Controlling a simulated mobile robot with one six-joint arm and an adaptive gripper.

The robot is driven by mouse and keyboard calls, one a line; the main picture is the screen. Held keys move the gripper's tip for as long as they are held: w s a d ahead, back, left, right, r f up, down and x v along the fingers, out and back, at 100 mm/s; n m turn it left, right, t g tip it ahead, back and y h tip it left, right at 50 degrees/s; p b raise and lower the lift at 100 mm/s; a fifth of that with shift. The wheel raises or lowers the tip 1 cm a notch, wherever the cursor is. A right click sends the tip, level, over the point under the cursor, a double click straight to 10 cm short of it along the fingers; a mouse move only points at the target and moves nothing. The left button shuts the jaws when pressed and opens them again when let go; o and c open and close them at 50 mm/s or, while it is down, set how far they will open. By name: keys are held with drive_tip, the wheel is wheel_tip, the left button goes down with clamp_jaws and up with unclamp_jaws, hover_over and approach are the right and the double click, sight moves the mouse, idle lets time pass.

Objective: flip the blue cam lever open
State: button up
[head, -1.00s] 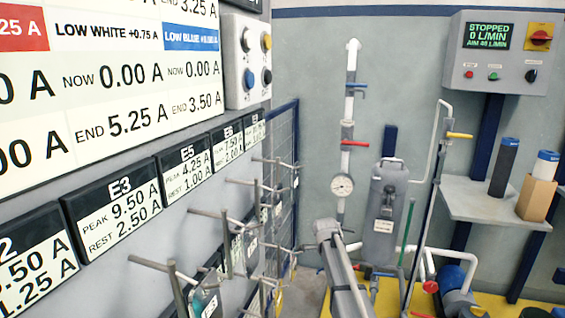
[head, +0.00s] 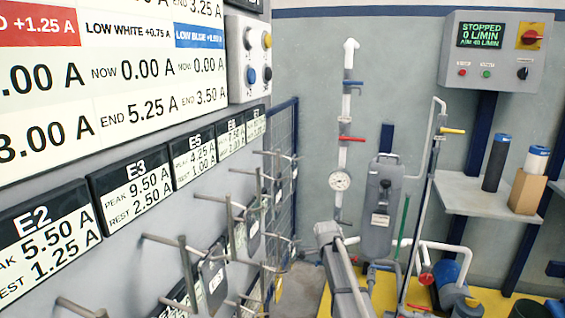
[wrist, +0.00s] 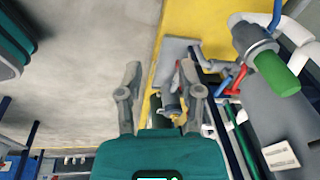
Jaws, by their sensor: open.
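Small blue and red handles show right of my gripper in the wrist view, the blue handle (wrist: 222,86) beside the red handle (wrist: 237,78). In the head view a blue lever (head: 353,83) sits high on the white standing pipe, above a red lever (head: 352,139). I cannot tell for sure which blue part is the cam lever, or whether it is open or shut. My gripper (wrist: 160,70) is open and empty, its grey fingers spread over the floor and the yellow edge. It touches no handle that I can see.
A grey fitting with a green end (wrist: 278,74) is at right in the wrist view. A grey tank (head: 379,215) and gauge (head: 340,181) stand by the wall. Rack hooks (head: 230,225) stick out at left. A shelf (head: 478,200) holds two cylinders.

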drive_tip(key=s+f+n+g+y+b, duration=0.1)
drive_tip(key=s+f+n+b, duration=0.2)
drive_tip(key=s+n, duration=0.85)
drive_tip(key=s+f+n+y+b, duration=0.1)
drive_tip(key=s+f+n+b, duration=0.2)
drive_tip(key=s+n, duration=0.85)
drive_tip(key=s+r+m+p, duration=0.2)
drive_tip(key=r+p, duration=1.7)
drive_tip(key=s+r+m+p, duration=0.2)
drive_tip(key=r+p, duration=1.7)
drive_tip(key=shift+s+d, duration=0.25)
drive_tip(key=shift+d, duration=0.05)
drive_tip(key=shift+s, duration=0.15)
